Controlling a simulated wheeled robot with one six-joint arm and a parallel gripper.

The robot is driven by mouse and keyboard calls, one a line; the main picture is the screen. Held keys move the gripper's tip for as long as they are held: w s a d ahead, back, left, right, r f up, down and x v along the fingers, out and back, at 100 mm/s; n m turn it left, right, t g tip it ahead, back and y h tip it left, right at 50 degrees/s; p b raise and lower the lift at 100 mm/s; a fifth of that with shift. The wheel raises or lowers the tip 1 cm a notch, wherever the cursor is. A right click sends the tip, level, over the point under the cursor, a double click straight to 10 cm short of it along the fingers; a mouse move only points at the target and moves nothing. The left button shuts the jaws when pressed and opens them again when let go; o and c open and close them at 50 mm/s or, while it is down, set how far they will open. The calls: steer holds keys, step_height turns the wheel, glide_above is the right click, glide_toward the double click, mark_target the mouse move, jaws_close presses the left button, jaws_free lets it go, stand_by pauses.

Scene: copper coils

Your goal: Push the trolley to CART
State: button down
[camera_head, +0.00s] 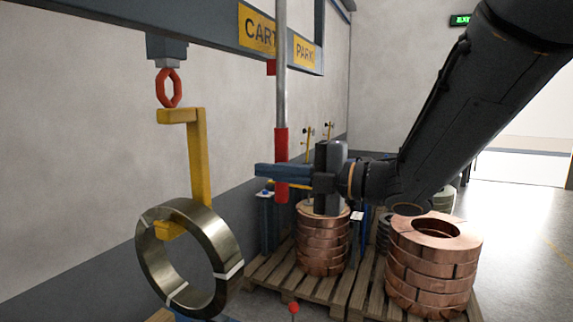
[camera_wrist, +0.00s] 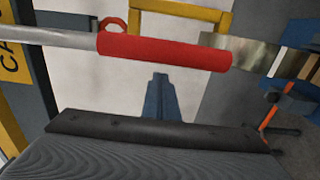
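The trolley (camera_head: 167,47) is a grey block under the overhead beam. A red link (camera_head: 169,88) hangs from it and carries a yellow C-shaped hook (camera_head: 201,160). A steel coil (camera_head: 154,262) hangs on the hook's lower arm. A grey rod (camera_head: 281,75) with a red grip (camera_head: 281,140) hangs upright right of the hook. My gripper (camera_head: 265,171) points left, level with the lower part of the red grip. In the wrist view the red grip (camera_wrist: 165,50) lies across, just beyond a blue finger (camera_wrist: 160,98). Contact and finger opening are unclear. A yellow CART sign (camera_head: 256,30) is on the beam.
A second yellow sign, PARKING cut short (camera_head: 304,52), is right of CART. Copper coils stand on wooden pallets (camera_head: 362,285) below my arm, one stack (camera_head: 433,262) at right. A wall runs along the left. Open floor (camera_head: 515,235) lies at right.

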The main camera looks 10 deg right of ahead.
steer(key=s+d+p, duration=0.1)
steer(key=s+d, duration=0.7)
steer(key=shift+s+d+p, duration=0.35)
steer(key=shift+s+d, duration=0.05)
stand_by(0.9)
